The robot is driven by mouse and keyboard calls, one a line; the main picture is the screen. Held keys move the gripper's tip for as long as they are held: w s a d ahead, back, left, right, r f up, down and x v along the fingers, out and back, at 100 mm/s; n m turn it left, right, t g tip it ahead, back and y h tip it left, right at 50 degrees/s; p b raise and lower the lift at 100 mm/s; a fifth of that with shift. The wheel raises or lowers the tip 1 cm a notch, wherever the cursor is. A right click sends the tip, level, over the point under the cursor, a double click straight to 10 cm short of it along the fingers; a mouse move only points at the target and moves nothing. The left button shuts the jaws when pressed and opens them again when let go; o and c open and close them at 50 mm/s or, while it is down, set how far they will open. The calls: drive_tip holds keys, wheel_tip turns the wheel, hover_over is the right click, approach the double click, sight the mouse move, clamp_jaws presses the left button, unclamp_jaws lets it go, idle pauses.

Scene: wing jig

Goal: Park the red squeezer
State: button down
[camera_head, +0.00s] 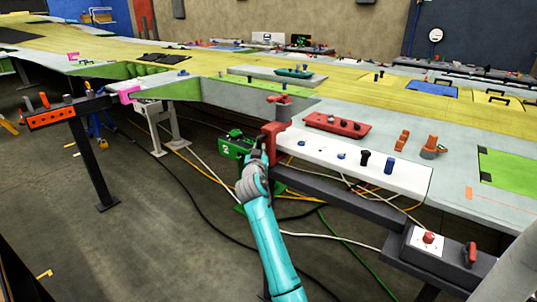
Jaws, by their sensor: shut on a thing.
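The red squeezer (270,141) is an upright red block-like tool at the near edge of the wing jig, at the left end of a white strip. My gripper (262,158), at the end of my teal arm, is shut on it from the near side. The fingertips are small and partly hidden by the wrist. I cannot tell whether the squeezer touches the jig edge.
A red tray (337,125) lies behind the white strip (375,172), which bears several small knobs. A green box (236,147) marked 2 is left of my gripper. A dark rail with a red-button box (428,240) is at right. Cables cross the floor.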

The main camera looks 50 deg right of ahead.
drive_tip(key=shift+w+a+r, duration=0.15)
drive_tip(key=shift+w, duration=0.1)
drive_tip(key=c, duration=1.1)
unclamp_jaws()
drive_tip(key=shift+w, duration=0.1)
drive_tip(key=shift+c, duration=0.2)
drive_tip(key=shift+s+a, duration=0.1)
drive_tip(key=shift+s, duration=0.1)
drive_tip(key=v, duration=1.1)
drive_tip(key=shift+s+a, duration=0.2)
drive_tip(key=shift+f, duration=0.2)
